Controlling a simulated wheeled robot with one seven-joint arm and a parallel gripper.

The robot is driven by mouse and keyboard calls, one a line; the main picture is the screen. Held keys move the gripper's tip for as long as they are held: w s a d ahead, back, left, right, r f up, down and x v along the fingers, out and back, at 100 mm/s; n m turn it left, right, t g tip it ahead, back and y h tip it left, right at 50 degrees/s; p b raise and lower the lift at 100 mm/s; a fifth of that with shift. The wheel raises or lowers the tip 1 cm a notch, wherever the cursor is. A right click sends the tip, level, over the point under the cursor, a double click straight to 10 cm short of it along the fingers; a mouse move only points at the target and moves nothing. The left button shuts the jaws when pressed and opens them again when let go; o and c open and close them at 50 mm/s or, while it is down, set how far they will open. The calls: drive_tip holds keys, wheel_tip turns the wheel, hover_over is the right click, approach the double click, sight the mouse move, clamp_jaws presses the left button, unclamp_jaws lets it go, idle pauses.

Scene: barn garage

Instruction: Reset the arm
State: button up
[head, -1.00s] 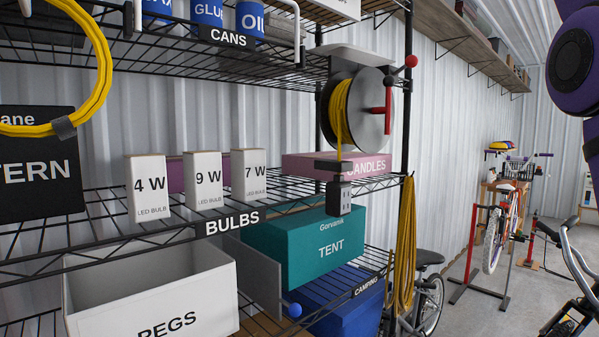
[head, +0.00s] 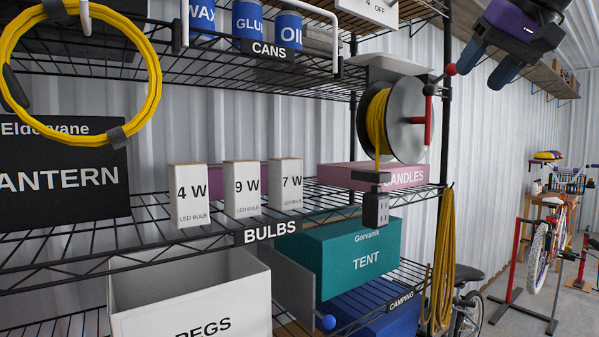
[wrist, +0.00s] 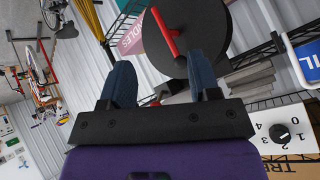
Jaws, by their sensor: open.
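My gripper (head: 489,68) shows at the upper right of the head view, at the end of my purple and black arm. Its two dark blue fingers point down and left, apart and with nothing between them. In the wrist view my gripper (wrist: 158,84) is open and empty. Beyond its fingers is the cable reel (wrist: 190,30) with a red crank handle. In the head view the same reel (head: 405,118), wound with yellow cord, hangs on the shelf post to the left of my gripper.
A wire shelf rack holds three bulb boxes (head: 242,189), a pink candles box (head: 345,176), a teal tent box (head: 340,262) and a white pegs bin (head: 190,325). A yellow cable coil (head: 155,70) hangs at the left. Bikes (head: 545,250) stand at the right over open floor.

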drive_tip(key=s+f+g+h, duration=0.1)
drive_tip(key=s+f, duration=0.5)
drive_tip(key=f, duration=0.4)
drive_tip(key=s+f+g+h, duration=0.1)
drive_tip(key=s+f, duration=0.5)
drive_tip(key=f, duration=0.5)
drive_tip(key=s+f+g+h, duration=0.1)
drive_tip(key=s+f, duration=0.5)
drive_tip(key=f, duration=0.4)
drive_tip(key=shift+s+d+f+n+h, duration=0.25)
drive_tip(key=shift+s+d+n+h, duration=0.05)
drive_tip(key=shift+s+d+h, duration=0.1)
drive_tip(key=shift+o, duration=0.2)
